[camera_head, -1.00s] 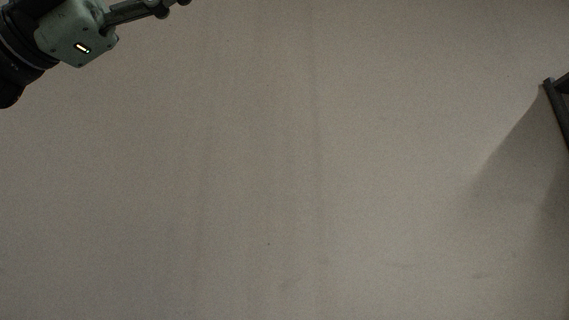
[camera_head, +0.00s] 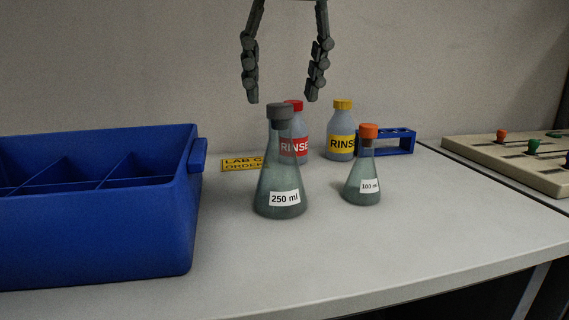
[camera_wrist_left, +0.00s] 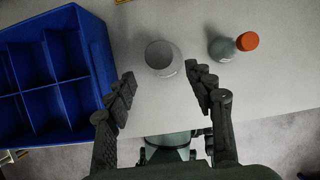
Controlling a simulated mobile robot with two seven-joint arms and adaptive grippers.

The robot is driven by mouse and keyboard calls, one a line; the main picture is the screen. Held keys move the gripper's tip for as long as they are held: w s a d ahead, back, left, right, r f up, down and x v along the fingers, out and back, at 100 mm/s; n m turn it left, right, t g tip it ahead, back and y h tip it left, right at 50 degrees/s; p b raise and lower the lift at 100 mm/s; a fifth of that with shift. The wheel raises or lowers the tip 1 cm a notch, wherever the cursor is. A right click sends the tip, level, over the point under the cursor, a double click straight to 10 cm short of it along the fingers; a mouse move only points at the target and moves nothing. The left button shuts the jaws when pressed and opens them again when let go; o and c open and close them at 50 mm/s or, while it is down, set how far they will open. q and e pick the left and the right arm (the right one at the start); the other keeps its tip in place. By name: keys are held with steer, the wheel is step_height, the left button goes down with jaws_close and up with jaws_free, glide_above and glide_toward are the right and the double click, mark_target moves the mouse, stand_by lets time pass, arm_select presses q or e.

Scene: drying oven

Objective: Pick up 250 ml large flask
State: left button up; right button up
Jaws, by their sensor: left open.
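The 250 ml flask (camera_head: 280,185) stands upright on the grey worktop, with a grey cap and a white label. Seen from above in the left wrist view, the flask (camera_wrist_left: 160,56) appears as a round grey shape just beyond my fingertips. My left gripper (camera_head: 283,97) points down with its fingers spread apart, one to each side of the cap's line, and its tips are around the cap's height. It is empty in the left wrist view (camera_wrist_left: 161,78). My right gripper is not in view.
A blue divided bin (camera_head: 95,235) stands left of the flask. A smaller 100 ml flask (camera_head: 362,185) with an orange cap is to the right. Red (camera_head: 294,140) and yellow (camera_head: 342,137) rinse bottles, a blue rack (camera_head: 397,142) and a yellow sign (camera_head: 240,164) are behind.

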mark_target(281, 105)
arm_select(q)
steer(key=x, duration=0.6)
steer(key=shift+w+f, duration=0.2)
steer(key=shift+w, duration=0.35)
jaws_close()
